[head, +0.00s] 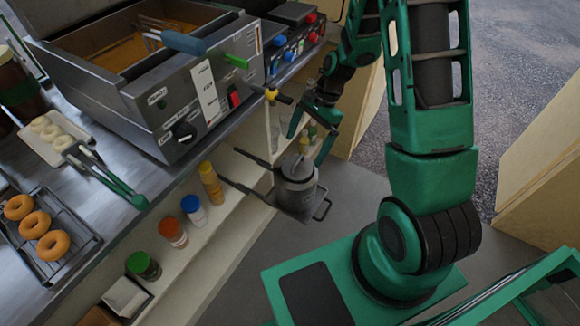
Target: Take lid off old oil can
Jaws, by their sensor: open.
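The old oil can (296,194) is a grey metal pot standing upright, low beside the counter, in the middle of the head view. Its grey lid (297,170) appears to sit on top, with a small raised part at its middle. My gripper (306,150) is open, with its green fingers pointing down around the level of the lid. One finger is on the left and the other on the right. I cannot tell whether either finger touches the lid.
The fryer (160,108) stands on the counter, with a yellow-tipped lever (272,95) jutting out near my arm. Dark bars (250,188) reach from the shelf towards the can. Several capped bottles (194,211) line the lower shelf. Wooden panels (545,165) stand at right.

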